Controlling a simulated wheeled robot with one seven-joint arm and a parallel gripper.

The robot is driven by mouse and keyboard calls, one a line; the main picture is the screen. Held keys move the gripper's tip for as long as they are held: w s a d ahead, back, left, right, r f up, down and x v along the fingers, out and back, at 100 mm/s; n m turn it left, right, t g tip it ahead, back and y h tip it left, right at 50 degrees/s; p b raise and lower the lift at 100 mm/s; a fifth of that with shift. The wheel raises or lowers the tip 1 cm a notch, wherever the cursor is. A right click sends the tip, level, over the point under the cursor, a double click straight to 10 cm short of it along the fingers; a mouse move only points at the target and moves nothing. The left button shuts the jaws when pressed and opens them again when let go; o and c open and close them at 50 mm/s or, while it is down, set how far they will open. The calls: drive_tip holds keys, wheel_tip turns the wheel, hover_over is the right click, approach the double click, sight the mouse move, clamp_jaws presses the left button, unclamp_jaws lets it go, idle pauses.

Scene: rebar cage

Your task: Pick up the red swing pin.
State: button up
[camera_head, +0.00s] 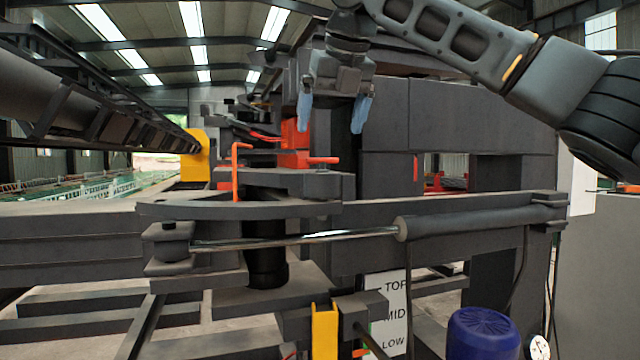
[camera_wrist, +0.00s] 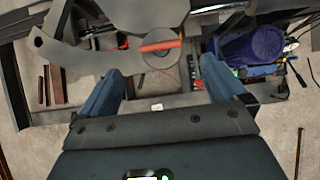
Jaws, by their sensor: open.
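A red pin with a short horizontal handle (camera_head: 322,160) stands in the rounded end of a dark grey swing plate, its lower part hidden. In the wrist view a red bar (camera_wrist: 160,46) lies over a round grey plate end, just beyond the space between my fingertips; it appears to be this pin's handle. A second red pin, tall with a bent top (camera_head: 236,172), stands to the left in the same grey assembly. I cannot tell by name which is the swing pin. My gripper (camera_head: 333,115) is open and empty, blue fingers pointing down, above the short-handled pin.
A hydraulic cylinder (camera_head: 470,220) with a shiny rod runs across the front, below the plates. A large grey beam frame (camera_head: 455,115) stands close behind and right of my gripper. A blue drum-shaped part (camera_head: 483,335) is low at the right.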

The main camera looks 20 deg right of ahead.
sight(325, 169)
drive_tip(key=p+x, duration=0.1)
drive_tip(key=x, duration=0.6)
drive_tip(key=shift+w+d+p, duration=0.1)
drive_tip(key=shift+p, duration=0.25)
drive_tip(key=shift+r, duration=0.1)
drive_tip(key=c, duration=1.8)
